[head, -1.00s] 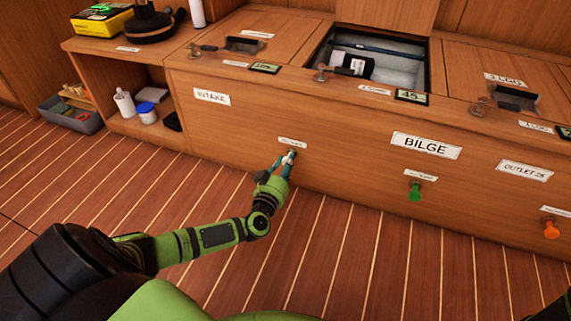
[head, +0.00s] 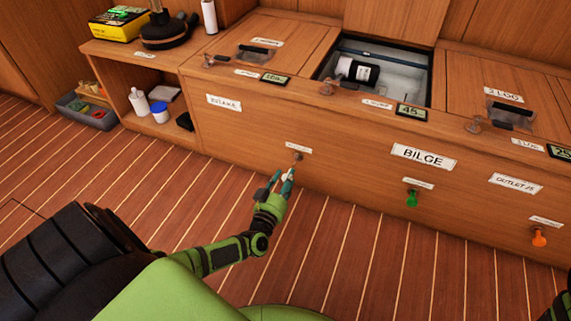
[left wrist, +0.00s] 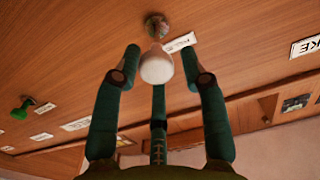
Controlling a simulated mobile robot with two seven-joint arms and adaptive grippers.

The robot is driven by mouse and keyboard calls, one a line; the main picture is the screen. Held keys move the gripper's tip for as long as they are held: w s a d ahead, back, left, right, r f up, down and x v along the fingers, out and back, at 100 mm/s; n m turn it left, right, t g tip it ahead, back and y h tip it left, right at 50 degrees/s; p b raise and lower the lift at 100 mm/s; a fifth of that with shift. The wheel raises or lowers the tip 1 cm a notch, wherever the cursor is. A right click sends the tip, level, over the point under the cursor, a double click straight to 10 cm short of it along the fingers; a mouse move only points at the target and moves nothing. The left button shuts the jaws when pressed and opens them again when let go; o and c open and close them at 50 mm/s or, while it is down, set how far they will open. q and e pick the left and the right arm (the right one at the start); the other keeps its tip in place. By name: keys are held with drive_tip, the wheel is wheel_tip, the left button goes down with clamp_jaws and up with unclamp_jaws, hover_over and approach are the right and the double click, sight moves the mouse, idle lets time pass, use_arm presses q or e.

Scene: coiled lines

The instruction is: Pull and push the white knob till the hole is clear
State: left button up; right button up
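The white knob (left wrist: 156,66) hangs out from its round metal mount (left wrist: 157,26) on the wooden front panel in the left wrist view. My left gripper (left wrist: 160,60) is open, with a finger on each side of the knob and a gap to both; a third finger lies behind it. In the head view the left gripper (head: 281,176) is just in front of the panel, below the small mount (head: 297,156), and mostly hides the knob. My right gripper is not in view. I cannot pick out the hole.
The plank floor (head: 345,255) in front is clear.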

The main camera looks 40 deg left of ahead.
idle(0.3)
use_arm(q)
wheel_tip(320, 180, up, 10)
idle(0.6)
